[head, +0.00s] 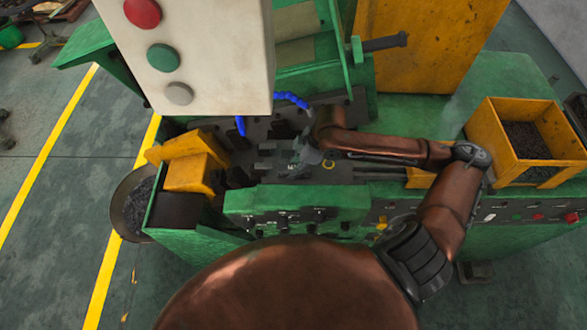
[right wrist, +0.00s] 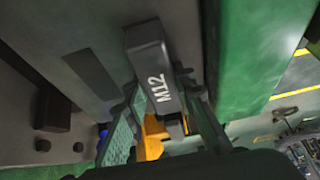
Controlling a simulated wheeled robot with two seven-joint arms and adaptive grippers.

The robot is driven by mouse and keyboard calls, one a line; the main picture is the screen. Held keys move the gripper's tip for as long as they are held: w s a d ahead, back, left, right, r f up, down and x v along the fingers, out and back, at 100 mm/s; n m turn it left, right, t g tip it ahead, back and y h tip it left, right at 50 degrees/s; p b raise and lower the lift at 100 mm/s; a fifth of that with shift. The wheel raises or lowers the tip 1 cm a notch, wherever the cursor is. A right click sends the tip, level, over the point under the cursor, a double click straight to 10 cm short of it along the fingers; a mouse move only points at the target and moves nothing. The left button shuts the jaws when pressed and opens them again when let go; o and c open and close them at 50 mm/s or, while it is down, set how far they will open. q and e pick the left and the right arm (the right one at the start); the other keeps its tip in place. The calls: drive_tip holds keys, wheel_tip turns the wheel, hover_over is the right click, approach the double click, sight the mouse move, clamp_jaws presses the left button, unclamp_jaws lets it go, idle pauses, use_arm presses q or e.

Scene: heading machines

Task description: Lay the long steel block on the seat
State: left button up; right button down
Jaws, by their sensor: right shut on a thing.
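My right gripper (head: 298,163) reaches over the dark machine bed (head: 258,130) in the head view. In the right wrist view its two fingers (right wrist: 166,118) are shut on a long grey steel block (right wrist: 152,65) marked M12. The block points away from the fingers, over a grey surface. A dark rectangular recess or patch (right wrist: 92,75) lies left of the block in that view; I cannot tell for sure whether it is the seat. Whether the block touches the surface below is unclear. In the head view the block is hard to make out among dark parts. My left gripper is not in view.
A cream button box (head: 190,50) hangs over the bed at upper left. A blue hose (head: 290,98) and a yellow part (head: 190,165) stand close to the bed. A green front wall (head: 295,208) borders it. A yellow bin (head: 525,150) stands at right.

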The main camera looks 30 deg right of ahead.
drive_tip(key=c, duration=1.9)
unclamp_jaws()
drive_tip(key=shift+w+f, duration=0.15)
drive_tip(key=shift+w, duration=0.15)
drive_tip(key=o, duration=0.3)
drive_tip(key=shift+s, duration=0.25)
drive_tip(key=shift+v, duration=0.8)
drive_tip(key=b+v, duration=0.1)
drive_tip(key=v, duration=0.8)
drive_tip(key=shift+w+r, duration=0.1)
drive_tip(key=shift+r, duration=0.1)
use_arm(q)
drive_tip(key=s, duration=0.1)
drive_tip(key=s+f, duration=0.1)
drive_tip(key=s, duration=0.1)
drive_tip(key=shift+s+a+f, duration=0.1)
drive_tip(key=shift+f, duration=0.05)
use_arm(e)
drive_tip(key=shift+d+r, duration=0.2)
drive_tip(key=shift+r, duration=0.4)
